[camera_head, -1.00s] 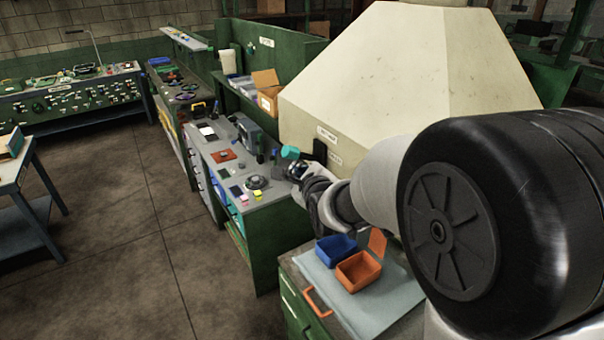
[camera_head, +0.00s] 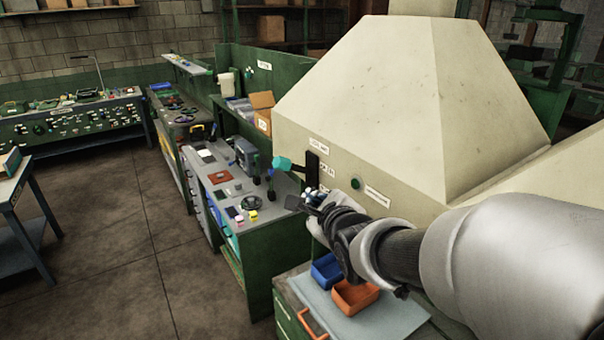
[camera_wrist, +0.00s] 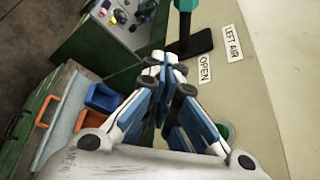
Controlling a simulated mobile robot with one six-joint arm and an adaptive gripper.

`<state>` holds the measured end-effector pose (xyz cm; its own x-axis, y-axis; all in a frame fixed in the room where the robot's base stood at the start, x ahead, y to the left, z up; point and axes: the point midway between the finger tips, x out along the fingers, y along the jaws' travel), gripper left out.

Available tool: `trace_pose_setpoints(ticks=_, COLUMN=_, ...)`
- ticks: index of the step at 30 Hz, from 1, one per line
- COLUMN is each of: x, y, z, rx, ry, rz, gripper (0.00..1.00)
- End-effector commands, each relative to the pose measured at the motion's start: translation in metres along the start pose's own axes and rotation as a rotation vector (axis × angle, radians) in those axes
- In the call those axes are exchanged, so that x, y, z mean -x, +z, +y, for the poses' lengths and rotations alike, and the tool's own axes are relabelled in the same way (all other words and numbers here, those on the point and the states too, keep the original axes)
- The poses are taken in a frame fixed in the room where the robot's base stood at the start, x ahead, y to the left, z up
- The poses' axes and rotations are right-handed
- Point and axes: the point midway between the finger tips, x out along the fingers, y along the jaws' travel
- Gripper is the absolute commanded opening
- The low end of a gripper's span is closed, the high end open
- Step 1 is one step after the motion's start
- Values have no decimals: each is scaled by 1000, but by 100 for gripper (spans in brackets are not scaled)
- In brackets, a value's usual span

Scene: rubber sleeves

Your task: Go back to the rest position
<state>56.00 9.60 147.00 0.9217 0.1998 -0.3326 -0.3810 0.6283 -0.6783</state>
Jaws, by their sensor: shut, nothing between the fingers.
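My gripper (camera_head: 312,197) is shut with nothing between its blue and white fingers, in front of the cream hood (camera_head: 400,100). In the wrist view its fingertips (camera_wrist: 168,78) meet just below a black plate on the hood. A lever with a teal handle (camera_head: 283,163) sticks out from the hood's lower left face, just above my gripper in the head view. The handle also shows at the top of the wrist view (camera_wrist: 186,5). My gripper looks apart from the lever, though the exact gap is unclear.
A blue bin (camera_head: 326,270) and an orange bin (camera_head: 355,296) stand on a grey mat (camera_head: 385,318) below my arm. A green round button (camera_head: 356,184) is on the hood. A green bench (camera_head: 245,185) with tools stands to the left. The floor (camera_head: 110,240) is clear.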

Motion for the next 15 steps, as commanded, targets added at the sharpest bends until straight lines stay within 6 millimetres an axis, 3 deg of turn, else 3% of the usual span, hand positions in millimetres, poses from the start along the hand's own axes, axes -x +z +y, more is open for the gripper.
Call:
trace_pose_setpoints(ticks=10, x=2, y=-5, z=2, rx=31, ry=4, rz=12, gripper=0)
trace_pose_setpoints(ticks=15, x=21, y=-41, z=20, rx=282, ry=53, rz=96, gripper=0)
